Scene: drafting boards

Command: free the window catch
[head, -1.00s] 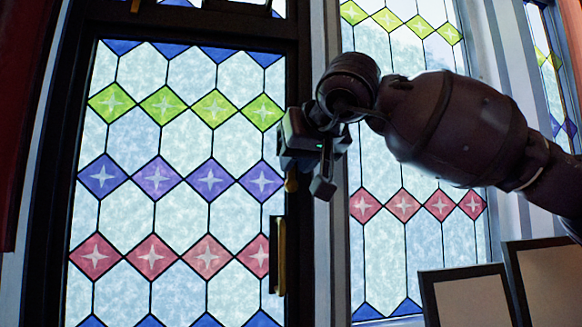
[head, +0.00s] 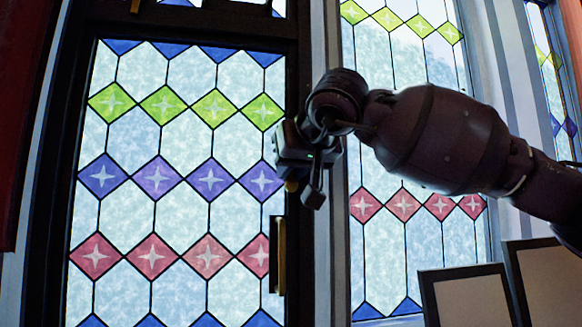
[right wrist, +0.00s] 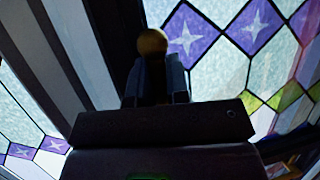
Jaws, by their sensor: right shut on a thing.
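The window catch shows as a small brass piece (head: 291,186) at the right edge of the dark-framed stained-glass window. In the right wrist view its round brass knob (right wrist: 151,42) stands up between my two fingers. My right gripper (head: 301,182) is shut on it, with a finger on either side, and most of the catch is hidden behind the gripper. The window (head: 178,150) looks closed in its dark frame. My left gripper is in neither view.
A dark plate with an upright brass handle (head: 279,255) sits on the frame just below the gripper. A second stained-glass window (head: 400,260) is to the right, behind my arm. Framed boards (head: 466,297) stand at the lower right.

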